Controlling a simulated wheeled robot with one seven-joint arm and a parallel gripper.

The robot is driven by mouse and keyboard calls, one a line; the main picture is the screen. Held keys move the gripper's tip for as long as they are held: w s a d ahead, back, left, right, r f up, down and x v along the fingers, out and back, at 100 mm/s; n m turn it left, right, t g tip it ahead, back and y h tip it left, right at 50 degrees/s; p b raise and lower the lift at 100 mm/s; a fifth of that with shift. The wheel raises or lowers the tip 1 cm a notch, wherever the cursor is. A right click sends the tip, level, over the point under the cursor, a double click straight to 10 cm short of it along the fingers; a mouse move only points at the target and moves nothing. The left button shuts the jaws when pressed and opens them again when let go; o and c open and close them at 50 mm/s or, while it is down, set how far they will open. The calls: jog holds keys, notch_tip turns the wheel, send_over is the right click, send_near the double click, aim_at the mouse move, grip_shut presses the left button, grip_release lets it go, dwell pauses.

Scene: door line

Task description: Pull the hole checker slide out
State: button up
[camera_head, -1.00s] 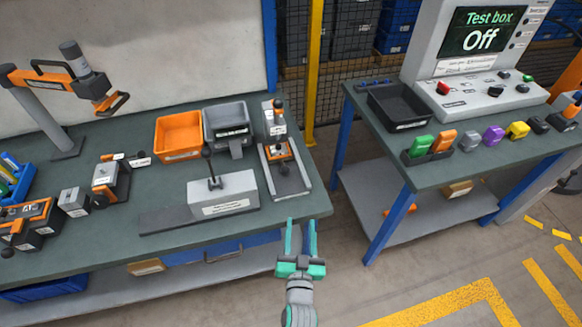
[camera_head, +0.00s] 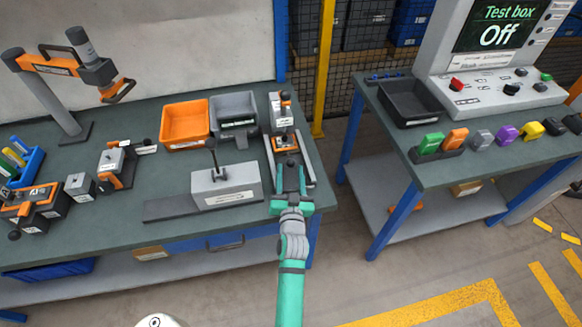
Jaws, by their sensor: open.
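A fixture with a grey railed base (camera_head: 308,168), an orange-and-dark slide (camera_head: 286,142) and a pale upright tower (camera_head: 281,115) stands at the right end of the left bench. It looks like the hole checker, but its label is too small to read. My gripper (camera_head: 291,171) is open and empty, fingers pointing away from me, over the front part of this base. The orange part of the slide lies just beyond the fingertips. My gripper hides part of the base, and I cannot tell whether it touches anything.
A grey block with a black-knobbed lever (camera_head: 225,186) stands close to the left of my gripper. Orange (camera_head: 185,126) and grey (camera_head: 233,101) bins sit behind it. A gap separates this bench from the right bench (camera_head: 460,172), which holds the test box reading "Off" (camera_head: 495,88).

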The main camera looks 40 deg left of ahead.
jog(key=shift+x, duration=0.85)
jog(key=shift+w, duration=0.45)
